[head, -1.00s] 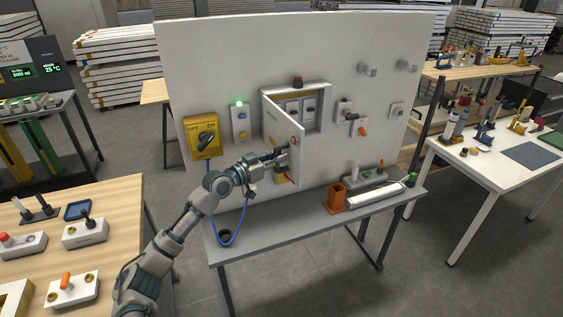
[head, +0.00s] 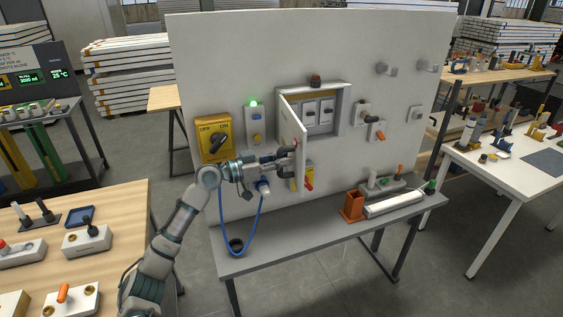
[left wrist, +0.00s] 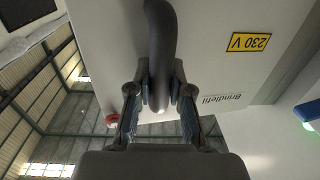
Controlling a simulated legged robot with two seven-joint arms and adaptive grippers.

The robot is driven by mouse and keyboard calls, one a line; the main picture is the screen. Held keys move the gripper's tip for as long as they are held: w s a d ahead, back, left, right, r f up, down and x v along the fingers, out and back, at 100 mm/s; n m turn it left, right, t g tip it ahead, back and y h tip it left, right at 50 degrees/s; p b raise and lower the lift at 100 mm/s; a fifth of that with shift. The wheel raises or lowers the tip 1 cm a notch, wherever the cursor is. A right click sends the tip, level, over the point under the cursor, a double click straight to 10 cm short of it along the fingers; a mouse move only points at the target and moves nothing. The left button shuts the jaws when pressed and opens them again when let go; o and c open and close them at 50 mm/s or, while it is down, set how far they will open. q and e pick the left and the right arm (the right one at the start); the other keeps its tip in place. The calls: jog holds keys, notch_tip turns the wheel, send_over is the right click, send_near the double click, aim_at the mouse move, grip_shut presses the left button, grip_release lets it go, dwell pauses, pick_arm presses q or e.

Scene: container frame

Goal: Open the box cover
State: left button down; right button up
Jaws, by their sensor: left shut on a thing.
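The box (head: 342,112) is a white cabinet on the upright board, with several grey switches inside. Its white cover (head: 291,118) is hinged at the left and stands well open, sticking out from the board. My left gripper (head: 289,161) is at the cover's outer face, shut on its dark handle. In the left wrist view, the gripper (left wrist: 160,107) has its two fingers on either side of the curved dark handle (left wrist: 160,45). The cover's face (left wrist: 215,55) shows a yellow 230 V label. My right gripper is in neither view.
A yellow OFF/ON switch box (head: 213,137) and a green-lit panel (head: 255,125) are left of the box. A blue cable (head: 259,215) hangs near my arm. The grey shelf (head: 290,240) below holds an orange holder (head: 352,206) and a white bar (head: 394,204).

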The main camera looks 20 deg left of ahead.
pick_arm(q)
jog(key=shift+s+a+r, duration=0.1)
jog(key=shift+a+r, duration=0.1)
jog(key=shift+a, duration=0.15)
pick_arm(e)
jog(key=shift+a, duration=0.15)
pick_arm(q)
jog(key=c, duration=1.2)
grip_release()
jog(key=shift+a, duration=0.15)
jog(key=shift+o, duration=0.8)
jog(key=shift+f, duration=0.15)
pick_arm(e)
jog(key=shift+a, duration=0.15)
pick_arm(q)
jog(key=shift+s, duration=0.2)
jog(key=v, duration=1.1)
jog(key=shift+a, duration=0.5)
jog(key=shift+s+d+f, duration=0.1)
jog(key=shift+d, duration=0.05)
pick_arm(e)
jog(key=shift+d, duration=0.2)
